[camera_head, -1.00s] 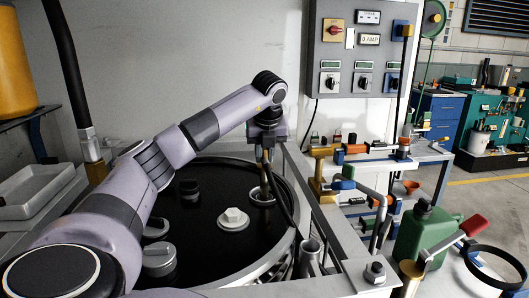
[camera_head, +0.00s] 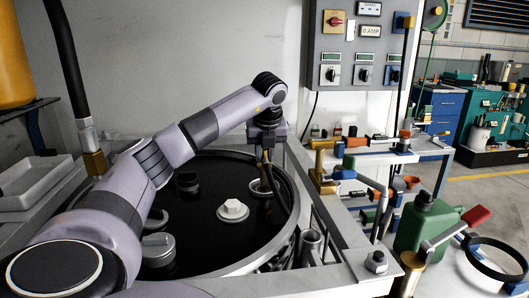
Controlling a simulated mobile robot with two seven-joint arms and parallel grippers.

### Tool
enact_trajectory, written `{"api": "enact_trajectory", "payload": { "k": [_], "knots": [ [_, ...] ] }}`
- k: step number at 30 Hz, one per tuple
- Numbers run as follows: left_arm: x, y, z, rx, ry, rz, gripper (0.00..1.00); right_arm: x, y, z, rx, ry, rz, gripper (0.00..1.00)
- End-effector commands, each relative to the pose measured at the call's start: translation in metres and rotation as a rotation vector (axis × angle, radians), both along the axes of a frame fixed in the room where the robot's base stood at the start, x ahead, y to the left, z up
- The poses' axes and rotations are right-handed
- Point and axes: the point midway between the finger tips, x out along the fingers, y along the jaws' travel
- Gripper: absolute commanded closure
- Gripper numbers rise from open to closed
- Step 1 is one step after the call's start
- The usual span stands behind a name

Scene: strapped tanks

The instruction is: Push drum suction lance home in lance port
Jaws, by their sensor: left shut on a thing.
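The drum (camera_head: 225,269) has a black lid with a white hex plug (camera_head: 233,211) in its middle. The lance port (camera_head: 260,193) is a light ring on the lid, right of and behind the plug. The suction lance (camera_head: 263,172) stands about upright in the port as a thin dark tube. A dark hose beside it curves down along the lid's right side. My left gripper (camera_head: 266,150) points down above the port, shut on the top of the lance. Its fingertips are small and dark here. How deep the lance sits cannot be seen. My right gripper is not in view.
A grey metal frame surrounds the drum. A pipe stub (camera_head: 311,243) stands at its right. Further right are valves, a green can (camera_head: 427,226) and a black ring (camera_head: 494,258). A control panel (camera_head: 362,50) hangs behind. A white tray (camera_head: 30,185) lies at left.

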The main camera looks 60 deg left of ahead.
Motion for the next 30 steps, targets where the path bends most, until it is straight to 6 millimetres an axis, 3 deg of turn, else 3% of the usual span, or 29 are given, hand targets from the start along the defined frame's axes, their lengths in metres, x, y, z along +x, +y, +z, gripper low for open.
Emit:
{"api": "enact_trajectory", "payload": {
  "k": [30],
  "knots": [
    [0.000, 0.000, -0.026, 0.000, -0.001, 0.000, 1.00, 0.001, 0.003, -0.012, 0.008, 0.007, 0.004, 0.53]
  ]
}}
